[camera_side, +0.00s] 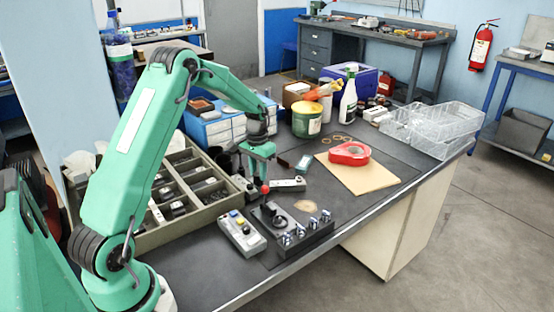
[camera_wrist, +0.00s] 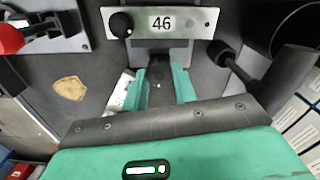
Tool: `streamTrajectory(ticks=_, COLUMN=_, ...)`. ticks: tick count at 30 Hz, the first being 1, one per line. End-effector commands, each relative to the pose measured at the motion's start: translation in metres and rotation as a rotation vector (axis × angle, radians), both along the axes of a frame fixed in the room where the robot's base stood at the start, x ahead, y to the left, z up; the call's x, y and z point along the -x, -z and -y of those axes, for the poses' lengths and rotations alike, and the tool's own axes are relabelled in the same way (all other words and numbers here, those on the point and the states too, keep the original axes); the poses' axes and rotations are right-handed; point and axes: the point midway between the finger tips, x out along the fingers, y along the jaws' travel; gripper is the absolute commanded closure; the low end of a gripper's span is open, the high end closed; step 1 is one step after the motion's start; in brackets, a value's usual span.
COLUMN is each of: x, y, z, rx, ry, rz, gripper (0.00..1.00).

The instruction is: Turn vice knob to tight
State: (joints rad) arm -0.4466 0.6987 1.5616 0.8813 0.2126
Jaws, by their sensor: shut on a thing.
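My gripper (camera_side: 251,178) is low over the bench in the side view, left of a pale box. In the wrist view, its two green fingers (camera_wrist: 162,92) are on either side of a dark grey part (camera_wrist: 159,68) and shut on it; I cannot tell whether this is the vice knob. Just beyond the fingertips is the pale box (camera_wrist: 185,20), marked 46, with a round black knob (camera_wrist: 121,24). A black ball-ended bar (camera_wrist: 223,54) is to the right of the fingers. The vice's outline is not clear in either view.
A red ball-topped lever (camera_side: 265,188) stands close by on the near side. A control box (camera_side: 241,233) and a block with several silver parts (camera_side: 294,238) are in front. A compartment tray (camera_side: 142,238) is to the left. Red tape (camera_side: 349,153) lies farther right.

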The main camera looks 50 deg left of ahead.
Motion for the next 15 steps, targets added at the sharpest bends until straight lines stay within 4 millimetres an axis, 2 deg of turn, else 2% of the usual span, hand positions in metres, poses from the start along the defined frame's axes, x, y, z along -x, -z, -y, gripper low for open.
streamTrajectory(ticks=9, x=0.0001, y=-0.0018, z=0.0005, rx=0.0, ry=0.27, rz=0.0, gripper=0.95)
streamTrajectory(ticks=15, x=0.0, y=-0.0019, z=0.0007, rx=0.0, ry=0.378, rz=0.0, gripper=0.95)
